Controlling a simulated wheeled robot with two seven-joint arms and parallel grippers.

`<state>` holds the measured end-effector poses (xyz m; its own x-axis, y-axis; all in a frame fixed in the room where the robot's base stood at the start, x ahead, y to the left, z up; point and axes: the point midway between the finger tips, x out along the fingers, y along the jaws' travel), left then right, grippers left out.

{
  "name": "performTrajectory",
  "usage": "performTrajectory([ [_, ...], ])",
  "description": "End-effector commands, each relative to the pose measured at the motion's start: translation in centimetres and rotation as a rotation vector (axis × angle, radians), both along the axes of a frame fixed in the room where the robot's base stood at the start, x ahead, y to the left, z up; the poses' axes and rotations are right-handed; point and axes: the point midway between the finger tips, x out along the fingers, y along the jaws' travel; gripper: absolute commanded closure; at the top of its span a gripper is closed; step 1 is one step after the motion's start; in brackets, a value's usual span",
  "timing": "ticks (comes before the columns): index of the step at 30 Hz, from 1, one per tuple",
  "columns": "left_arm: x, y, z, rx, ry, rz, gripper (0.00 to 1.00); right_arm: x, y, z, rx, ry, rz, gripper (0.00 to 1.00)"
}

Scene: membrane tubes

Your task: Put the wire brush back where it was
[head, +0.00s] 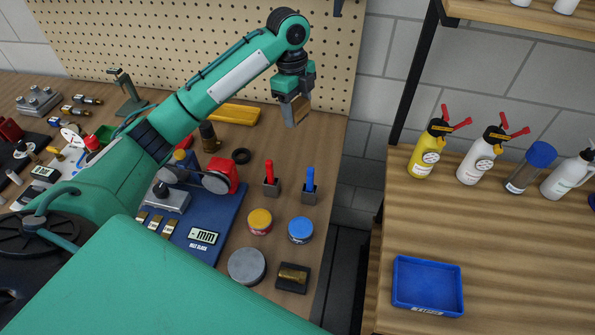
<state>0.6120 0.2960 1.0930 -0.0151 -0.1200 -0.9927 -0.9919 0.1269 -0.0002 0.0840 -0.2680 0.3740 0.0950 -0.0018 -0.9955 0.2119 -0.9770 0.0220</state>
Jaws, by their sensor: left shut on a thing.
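My left gripper (294,112) hangs from my left arm at the upper middle of the head view, in front of the pegboard. It points down and is shut on the wire brush (302,107). Only a small brown, wood-coloured part of the brush shows beside the grey fingers; its bristles cannot be made out. The gripper and brush appear above the back right part of the workbench (325,150), clear of the things on it. My right gripper is out of view.
Below stand a red brush (270,175) and a blue brush (310,182) in small holders, yellow (260,222) and blue tins (300,230), and a black ring (241,156). A yellow case (235,114) lies behind. A side shelf at right holds bottles (475,160) and a blue tray (427,286).

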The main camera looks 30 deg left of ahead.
Motion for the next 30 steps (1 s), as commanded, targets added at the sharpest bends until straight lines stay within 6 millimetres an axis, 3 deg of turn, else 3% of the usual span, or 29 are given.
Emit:
performTrajectory([
  [5,-0.1,0.1,-2.9,0.001,0.007,-0.014,0.67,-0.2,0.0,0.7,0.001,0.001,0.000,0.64],
  [18,0.0,0.1,-13.8,0.001,0.003,-0.012,0.67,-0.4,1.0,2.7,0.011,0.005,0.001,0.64],
  [30,0.0,0.0,-17.9,0.001,0.004,-0.011,0.67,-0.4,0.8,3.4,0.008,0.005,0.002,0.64],
])
